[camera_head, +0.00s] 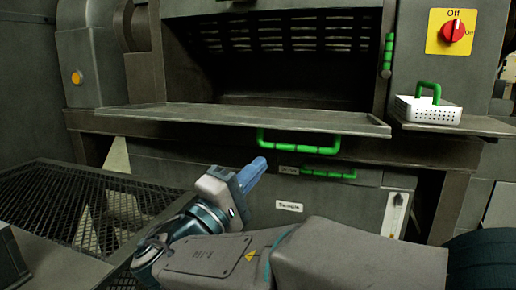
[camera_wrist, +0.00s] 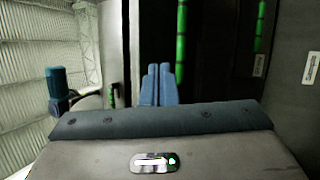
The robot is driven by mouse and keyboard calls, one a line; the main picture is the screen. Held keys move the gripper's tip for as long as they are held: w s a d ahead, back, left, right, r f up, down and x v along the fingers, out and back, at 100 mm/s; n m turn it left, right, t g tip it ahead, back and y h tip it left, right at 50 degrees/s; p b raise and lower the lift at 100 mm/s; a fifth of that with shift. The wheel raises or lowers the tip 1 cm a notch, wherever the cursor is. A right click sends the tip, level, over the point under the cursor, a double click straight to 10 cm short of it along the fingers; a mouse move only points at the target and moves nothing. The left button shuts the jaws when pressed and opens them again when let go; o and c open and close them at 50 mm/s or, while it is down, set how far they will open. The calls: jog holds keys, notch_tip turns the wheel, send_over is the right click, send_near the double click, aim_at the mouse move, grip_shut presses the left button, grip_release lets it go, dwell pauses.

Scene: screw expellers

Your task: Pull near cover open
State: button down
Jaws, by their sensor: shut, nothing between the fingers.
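My gripper (camera_head: 252,172) is shut and empty, its two blue fingers pressed together; they also show in the wrist view (camera_wrist: 158,85). It is below and left of a long green bar handle (camera_head: 298,145) under the front edge of a flat grey panel (camera_head: 240,117). The panel lies below a dark, slatted opening. In the wrist view a green bar (camera_wrist: 181,45) stands just right of the fingertips; I see no grip on it. A second green handle (camera_head: 328,174) is lower, on the front face. I cannot tell which part is the near cover.
A black mesh grate (camera_head: 90,200) lies at left. A white perforated box (camera_head: 428,110) with a green handle stands on a ledge at right, below a red rotary switch (camera_head: 453,31) on a yellow plate. Another green handle (camera_head: 388,55) is upright beside the opening.

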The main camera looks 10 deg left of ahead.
jog(key=a+n+y+p, duration=0.2)
jog(key=n+p, duration=0.3)
jog(key=n+y+p, duration=0.6)
jog(key=n+p, duration=0.9)
jog(key=n, duration=0.3)
send_near(259, 141)
jog(key=w+d+r, duration=0.3)
jog(key=shift+r, duration=0.15)
jog(key=shift+a+r, duration=0.1)
